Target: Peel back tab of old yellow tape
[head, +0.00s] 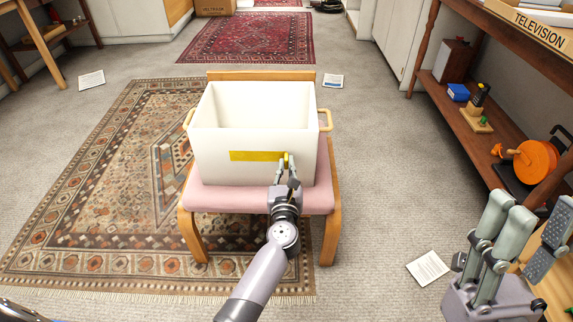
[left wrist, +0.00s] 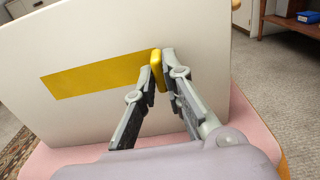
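The yellow tape (head: 254,156) is a flat strip across the front of a white bin (head: 215,172). It also shows in the left wrist view (left wrist: 95,76). A thicker yellow tab (left wrist: 156,68) stands out at the tape's right end. My left gripper (head: 287,160) is at this tab, with one fingertip on each side. In the left wrist view the fingers (left wrist: 158,70) appear closed on the tab, which fills the gap between them. My right gripper (head: 527,225) is at the lower right, fingers spread and empty, far from the bin.
The bin, with yellow handles, stands on a pink-seated wooden chair (head: 333,200). A wooden shelf unit (head: 480,135) with an orange reel (head: 538,160) is on the right. Paper sheets (head: 428,268) lie on the carpet. Patterned rugs (head: 90,215) cover the floor left and behind.

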